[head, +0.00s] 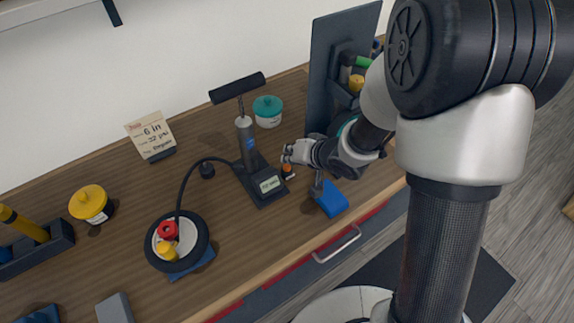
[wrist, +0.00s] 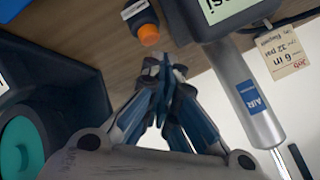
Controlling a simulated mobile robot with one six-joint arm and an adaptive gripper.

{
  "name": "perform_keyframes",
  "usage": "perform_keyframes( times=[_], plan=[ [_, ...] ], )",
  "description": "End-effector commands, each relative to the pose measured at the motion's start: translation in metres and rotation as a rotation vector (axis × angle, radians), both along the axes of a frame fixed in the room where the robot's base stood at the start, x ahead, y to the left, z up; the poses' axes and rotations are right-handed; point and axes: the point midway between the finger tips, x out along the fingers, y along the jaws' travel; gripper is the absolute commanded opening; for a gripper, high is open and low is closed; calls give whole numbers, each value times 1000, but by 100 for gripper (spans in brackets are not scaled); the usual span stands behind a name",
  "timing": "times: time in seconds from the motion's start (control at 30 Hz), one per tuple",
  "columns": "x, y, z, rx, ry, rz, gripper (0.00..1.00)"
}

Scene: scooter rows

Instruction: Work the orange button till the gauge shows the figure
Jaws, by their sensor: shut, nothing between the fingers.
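The orange button (wrist: 149,34) sits on a small dark block beside the pump; in the head view it shows as a small orange spot (head: 287,168). The pump (head: 245,140) stands upright with its gauge display (head: 269,184) on the base; the figure is too small to read. In the wrist view only "psi" shows on the cut-off display (wrist: 226,8). A card (head: 151,134) reads 6 in and 32 psi. My gripper (wrist: 163,66) is shut and empty, its tips close to the button, apart from it in the wrist view.
A hose runs from the pump to a small wheel (head: 192,256) with red and yellow caps. A blue block (head: 331,198) lies right of the pump. A dark upright panel (head: 322,75) with bins stands behind my arm. Teal (head: 267,104) and yellow (head: 90,198) lidded jars stand on the bench.

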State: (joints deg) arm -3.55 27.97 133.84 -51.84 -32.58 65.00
Motion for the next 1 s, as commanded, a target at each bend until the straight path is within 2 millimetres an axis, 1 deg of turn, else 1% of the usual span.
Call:
perform_keyframes(
  times=[0.27,0.57,1.0],
  plan=[
    [0,0,0,0,0,0,0],
    [0,0,-9,-1,1,0,0],
    [0,0,-9,0,0,0,0]
  ],
)
